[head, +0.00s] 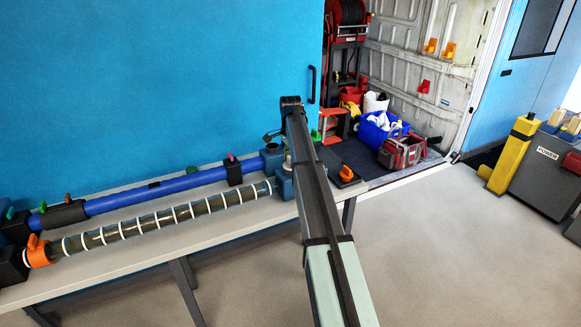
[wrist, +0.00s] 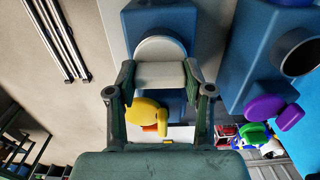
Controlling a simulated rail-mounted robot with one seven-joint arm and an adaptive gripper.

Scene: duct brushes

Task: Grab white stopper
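The white stopper (wrist: 160,75) is in the upper middle of the wrist view, with a block-shaped grip and a rounded disc behind it, against a blue box-shaped fitting (wrist: 144,18). My gripper (wrist: 160,74) has one finger on each side of the grip. Both fingertips appear to touch its sides, with no clear gap. In the head view my arm covers most of the gripper and the stopper at the right end of the bench.
A yellow knob (wrist: 147,113) sits close below the stopper between my fingers. A purple knob (wrist: 272,111) is on another blue fitting to the right. The bench (head: 150,245) carries a clear ringed duct (head: 165,218) and a blue pipe (head: 140,197). Open floor lies in front.

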